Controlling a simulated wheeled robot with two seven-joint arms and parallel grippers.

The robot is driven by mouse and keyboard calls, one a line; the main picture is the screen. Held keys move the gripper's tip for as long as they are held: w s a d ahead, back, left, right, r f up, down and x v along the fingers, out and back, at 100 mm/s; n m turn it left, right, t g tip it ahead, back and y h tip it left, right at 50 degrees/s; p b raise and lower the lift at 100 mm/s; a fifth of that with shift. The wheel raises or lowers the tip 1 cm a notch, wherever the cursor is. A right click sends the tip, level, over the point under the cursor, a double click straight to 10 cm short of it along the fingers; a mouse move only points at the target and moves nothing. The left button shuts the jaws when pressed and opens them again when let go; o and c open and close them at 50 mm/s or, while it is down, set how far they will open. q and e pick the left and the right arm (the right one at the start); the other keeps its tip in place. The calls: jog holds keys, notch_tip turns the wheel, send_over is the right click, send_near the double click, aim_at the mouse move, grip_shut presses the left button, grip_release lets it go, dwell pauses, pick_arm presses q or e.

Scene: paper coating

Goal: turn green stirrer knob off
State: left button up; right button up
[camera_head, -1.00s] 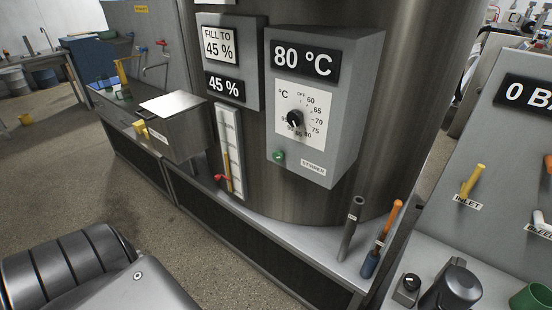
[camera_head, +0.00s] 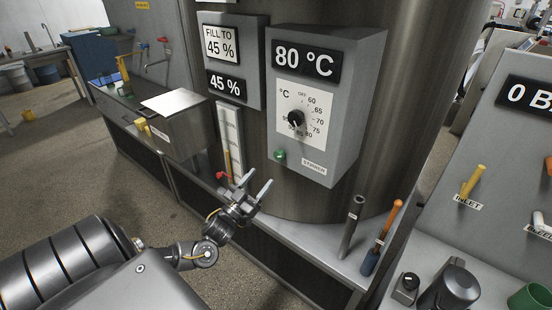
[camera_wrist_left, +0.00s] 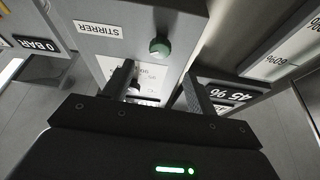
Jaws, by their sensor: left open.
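The green stirrer knob (camera_head: 279,155) sits on the lower front of the grey control box (camera_head: 346,120), left of the STIRRER label (camera_head: 314,168). In the left wrist view the knob (camera_wrist_left: 159,46) shows round and green, beyond the fingertips and roughly between them. My left gripper (camera_head: 254,184) is open and empty, below and slightly left of the knob in the head view, apart from it. In the left wrist view its two fingers (camera_wrist_left: 158,80) reach toward the box. My right gripper is not in view.
A black temperature dial (camera_head: 295,119) sits above the knob. A level gauge with a red valve (camera_head: 221,176) stands left of my gripper. A dark rod (camera_head: 352,228) and an orange-handled tool (camera_head: 385,230) stand on the ledge at right.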

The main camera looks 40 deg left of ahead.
aim_at(277, 158)
pick_arm(q)
jog(key=p+x, duration=0.2)
jog(key=x, duration=0.6)
jog(key=shift+w+r+p, duration=0.2)
jog(key=shift+w+p, duration=0.15)
jog(key=shift+w+r, duration=0.1)
jog(key=shift+w, duration=0.4)
jog(key=c, duration=1)
